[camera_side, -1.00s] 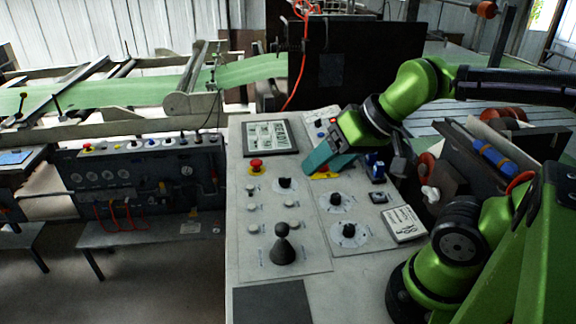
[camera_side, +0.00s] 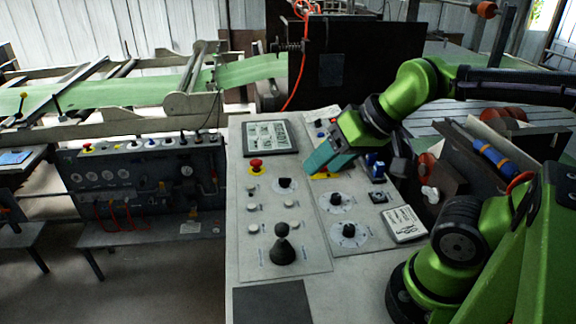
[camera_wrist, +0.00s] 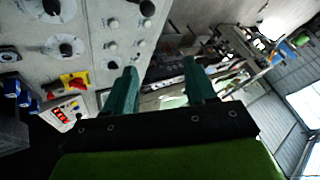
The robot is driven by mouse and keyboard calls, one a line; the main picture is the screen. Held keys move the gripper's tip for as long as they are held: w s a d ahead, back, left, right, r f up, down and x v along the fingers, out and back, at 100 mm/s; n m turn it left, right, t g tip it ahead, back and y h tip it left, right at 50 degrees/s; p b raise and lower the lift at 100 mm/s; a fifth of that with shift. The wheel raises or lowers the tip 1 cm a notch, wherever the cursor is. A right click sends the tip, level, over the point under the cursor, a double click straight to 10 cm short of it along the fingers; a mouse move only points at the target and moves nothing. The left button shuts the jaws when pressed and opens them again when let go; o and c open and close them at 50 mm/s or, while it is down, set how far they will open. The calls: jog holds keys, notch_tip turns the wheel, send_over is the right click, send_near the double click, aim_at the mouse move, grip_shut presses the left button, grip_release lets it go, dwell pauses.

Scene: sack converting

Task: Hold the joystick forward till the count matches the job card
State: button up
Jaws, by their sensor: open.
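The joystick (camera_side: 282,246) is a black lever on a rounded boot, upright at the lower part of the grey control panel (camera_side: 245,275). My gripper (camera_side: 318,168) has teal fingers and is over the upper right of the panel, well away from the joystick. In the wrist view my gripper (camera_wrist: 160,72) is open, with nothing between its fingers. A white printed card (camera_side: 404,223), perhaps the job card, lies at the panel's right edge.
A red stop button (camera_side: 256,165), a framed screen (camera_side: 270,137) and black dial knobs (camera_side: 349,231) are on the panel. A red-and-yellow switch (camera_wrist: 75,80) is near my fingers. Green web (camera_side: 130,92) runs through the machine behind. Space above the joystick is clear.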

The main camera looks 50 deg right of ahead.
jog(key=shift+f, duration=0.3)
jog(key=shift+c, duration=1.1)
jog(key=w+g, duration=0.1)
jog(key=w+f, duration=0.1)
jog(key=w, duration=0.1)
jog(key=shift+w+d+f+g, duration=0.1)
jog(key=shift+w+f+g, duration=0.1)
jog(key=shift+g, duration=0.2)
jog(key=c, duration=0.7)
jog(key=w+n+g, duration=0.1)
jog(key=w+n, duration=0.2)
jog(key=w+f+n+g, duration=0.1)
jog(key=w, duration=0.1)
jog(key=shift+g, duration=0.3)
grip_shut()
jog(key=w+f+n+g, duration=0.2)
jog(key=w+n+g, duration=0.4)
jog(key=n, duration=1.4)
jog(key=shift+w+a+n, duration=0.3)
jog(key=shift+w, duration=1.5)
